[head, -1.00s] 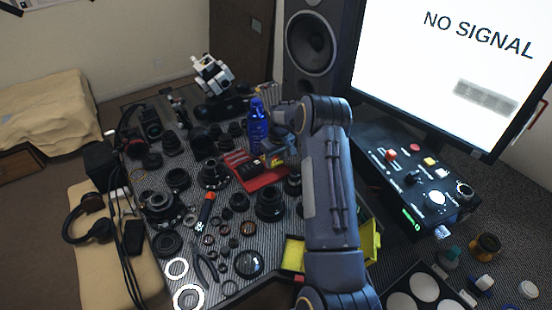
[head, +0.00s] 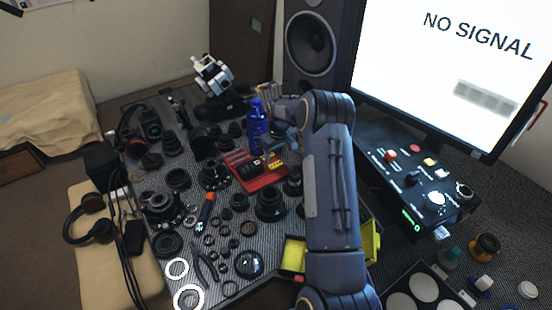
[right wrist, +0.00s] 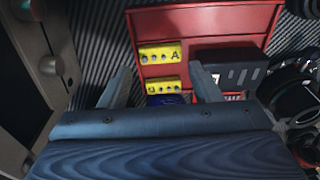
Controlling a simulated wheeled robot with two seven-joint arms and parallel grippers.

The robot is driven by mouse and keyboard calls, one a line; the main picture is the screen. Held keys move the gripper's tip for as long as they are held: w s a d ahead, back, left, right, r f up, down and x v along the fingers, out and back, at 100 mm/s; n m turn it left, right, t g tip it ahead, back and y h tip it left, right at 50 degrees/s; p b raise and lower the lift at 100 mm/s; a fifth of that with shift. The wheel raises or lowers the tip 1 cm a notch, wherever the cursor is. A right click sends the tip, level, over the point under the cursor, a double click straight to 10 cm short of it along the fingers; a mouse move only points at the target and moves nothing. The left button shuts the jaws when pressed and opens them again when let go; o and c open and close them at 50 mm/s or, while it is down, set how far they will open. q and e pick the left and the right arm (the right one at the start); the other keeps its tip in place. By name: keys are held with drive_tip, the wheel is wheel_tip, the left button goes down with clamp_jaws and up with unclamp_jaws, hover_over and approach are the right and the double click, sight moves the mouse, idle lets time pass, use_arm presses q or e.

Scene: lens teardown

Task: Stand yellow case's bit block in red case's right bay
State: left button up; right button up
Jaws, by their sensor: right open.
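The red case (head: 262,182) lies open on the work mat, and it also shows in the right wrist view (right wrist: 207,20). A yellow block marked A (right wrist: 160,53) sits in the case's left part in the right wrist view. A second yellow piece (right wrist: 164,87) shows nearer my fingers; I cannot tell whether it is separate. In the head view yellow (head: 273,160) shows in the case's right part. My right gripper (right wrist: 161,76) is open above the case, its fingers apart and either side of the nearer yellow piece. The yellow case (head: 293,251) is partly hidden behind my right arm.
A black slotted block (right wrist: 230,68) sits in the red case beside the yellow pieces. A blue bottle (head: 256,128) stands close behind the case. Several lens parts, such as a lens barrel (head: 270,204), crowd the mat. A control box (head: 415,175) is at right.

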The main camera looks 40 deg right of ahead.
drive_tip(key=s+a+r, duration=0.2)
drive_tip(key=r, duration=0.6)
drive_tip(key=s+a+r, duration=0.2)
drive_tip(key=r, duration=0.5)
drive_tip(key=s+a+r+t+y, duration=0.2)
drive_tip(key=s+a+r, duration=0.6)
drive_tip(key=s+a, duration=0.25)
drive_tip(key=s+a+f+t+y, duration=0.1)
drive_tip(key=s+a, duration=0.6)
drive_tip(key=s, duration=0.2)
drive_tip(key=s+a+f+t+y, duration=0.1)
drive_tip(key=s+a+f, duration=0.1)
drive_tip(key=s+a, duration=0.5)
drive_tip(key=shift+s+a+f+b, duration=0.15)
drive_tip(key=shift+s+f+b, duration=0.2)
drive_tip(key=shift+s, duration=0.85)
drive_tip(key=shift+r, duration=0.1)
